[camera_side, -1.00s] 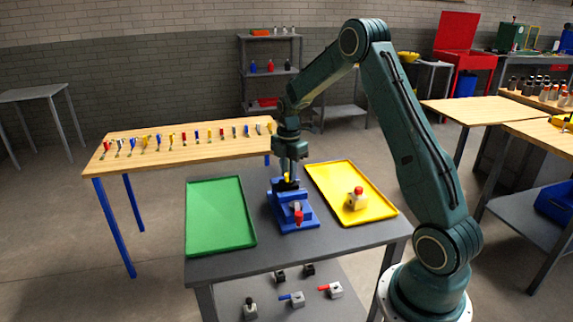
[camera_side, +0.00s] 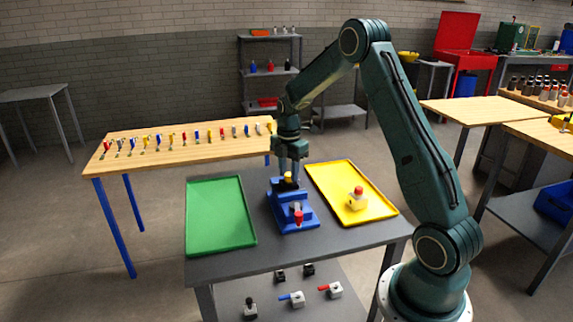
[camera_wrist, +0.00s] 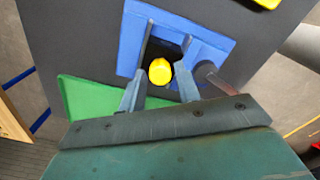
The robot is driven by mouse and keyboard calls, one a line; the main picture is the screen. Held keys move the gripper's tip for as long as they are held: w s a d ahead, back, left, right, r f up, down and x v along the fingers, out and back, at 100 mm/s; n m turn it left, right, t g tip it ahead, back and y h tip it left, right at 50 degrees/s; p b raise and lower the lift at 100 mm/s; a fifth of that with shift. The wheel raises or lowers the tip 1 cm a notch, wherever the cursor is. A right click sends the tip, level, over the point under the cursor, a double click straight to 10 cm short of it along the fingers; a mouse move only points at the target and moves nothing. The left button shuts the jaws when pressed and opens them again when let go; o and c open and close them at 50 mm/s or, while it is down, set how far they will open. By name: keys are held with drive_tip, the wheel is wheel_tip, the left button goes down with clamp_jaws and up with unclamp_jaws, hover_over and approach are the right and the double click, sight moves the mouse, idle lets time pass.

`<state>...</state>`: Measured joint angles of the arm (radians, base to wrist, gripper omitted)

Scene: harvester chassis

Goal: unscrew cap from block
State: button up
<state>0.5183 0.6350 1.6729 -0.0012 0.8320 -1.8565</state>
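A yellow cap (camera_side: 288,176) sits at the back of the blue vise (camera_side: 306,221) on the grey table. In the wrist view the cap (camera_wrist: 160,71) is a bright yellow round shape over a dark area between the jaws, likely the block, whose outline I cannot make out. My gripper (camera_side: 292,178) points down at the cap. In the wrist view the fingers of my gripper (camera_wrist: 163,68) stand on both sides of the cap with a gap visible, so it looks open and not closed on it. The vise has a red-ended handle (camera_side: 298,216).
A green tray (camera_side: 247,241) lies left of the vise. A yellow tray (camera_side: 331,186) lies right, holding a pale yellow block with a red cap (camera_side: 357,199). Several small parts lie on the lower shelf. A wooden bench (camera_side: 120,167) with several upright tools stands behind.

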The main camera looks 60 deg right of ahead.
drive_tip(key=m, duration=0.4)
drive_tip(key=shift+m, duration=0.3)
drive_tip(key=shift+m, duration=0.3)
drive_tip(key=m, duration=0.2)
drive_tip(key=shift+m, duration=1.3)
drive_tip(key=shift+m, duration=2.6)
